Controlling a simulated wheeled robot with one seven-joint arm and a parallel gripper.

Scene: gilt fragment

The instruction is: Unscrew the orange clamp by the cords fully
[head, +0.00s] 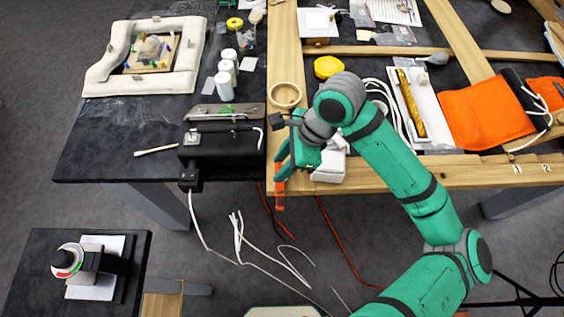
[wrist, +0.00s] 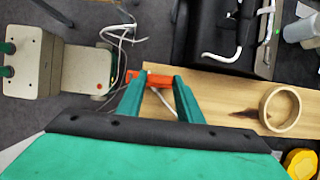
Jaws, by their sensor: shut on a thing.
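The orange clamp (head: 280,188) is at the front edge of the wooden beam (head: 395,177), with its lower part hanging below the edge. White and red cords (head: 272,215) run on the floor below it. My gripper (head: 281,166) reaches down to the clamp's upper part and is shut on it. In the wrist view, the orange clamp (wrist: 156,79) lies across the tips of my gripper (wrist: 157,86), at the end of the beam. The fingers and arm hide part of the clamp, and its screw cannot be made out.
A black box (head: 222,148) stands close left of my gripper. A wooden ring (head: 285,95) is on the beam behind it, and a yellow lid (head: 327,67) lies farther back. A white object (head: 330,168) sits just right of my gripper.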

